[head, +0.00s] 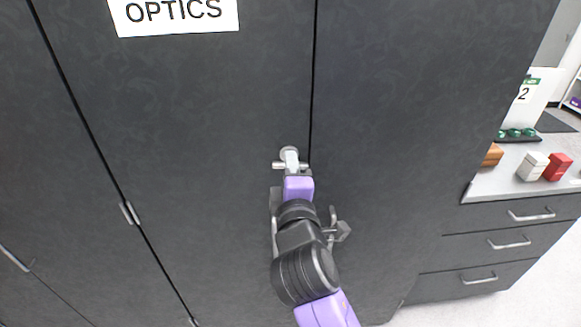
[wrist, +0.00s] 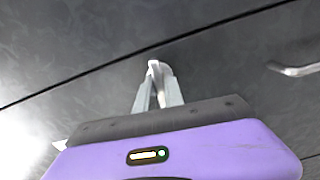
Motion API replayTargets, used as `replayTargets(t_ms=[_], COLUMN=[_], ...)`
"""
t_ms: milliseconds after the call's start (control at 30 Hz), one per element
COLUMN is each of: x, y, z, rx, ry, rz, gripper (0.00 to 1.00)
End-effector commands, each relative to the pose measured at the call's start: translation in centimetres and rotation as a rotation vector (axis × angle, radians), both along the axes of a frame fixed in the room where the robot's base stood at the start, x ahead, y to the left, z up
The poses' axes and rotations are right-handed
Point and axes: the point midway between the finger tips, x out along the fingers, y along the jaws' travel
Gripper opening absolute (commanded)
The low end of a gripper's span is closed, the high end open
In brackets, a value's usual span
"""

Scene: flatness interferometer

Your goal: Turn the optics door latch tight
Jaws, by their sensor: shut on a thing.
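The optics door (head: 215,110) is a dark grey panel with a white "OPTICS" label (head: 174,14) at its top. Its latch (head: 289,155) is a small silver handle beside the vertical seam at the door's right edge. My gripper (head: 290,167) is at the latch, its fingers closed on it. In the wrist view the pale latch (wrist: 154,68) shows between the two fingertips of my gripper (wrist: 156,80), close to the dark seam. The fingers hide part of the latch, so its exact turn angle is hard to tell.
Another silver handle (head: 335,228) is right of my wrist, close to my arm. A drawer unit (head: 490,262) stands at the right, with a white box (head: 532,166) and a red box (head: 557,167) on its top. Open floor (head: 480,305) shows at the lower right.

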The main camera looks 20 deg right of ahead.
Motion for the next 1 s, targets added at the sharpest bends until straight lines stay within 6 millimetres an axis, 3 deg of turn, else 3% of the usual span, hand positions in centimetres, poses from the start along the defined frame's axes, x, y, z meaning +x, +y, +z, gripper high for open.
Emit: replayTargets(t_ms=[1000], x=[0.03], y=[0.02], z=[-0.46], rx=[0.889], ry=[-0.287], rz=[0.000], gripper=[0.00])
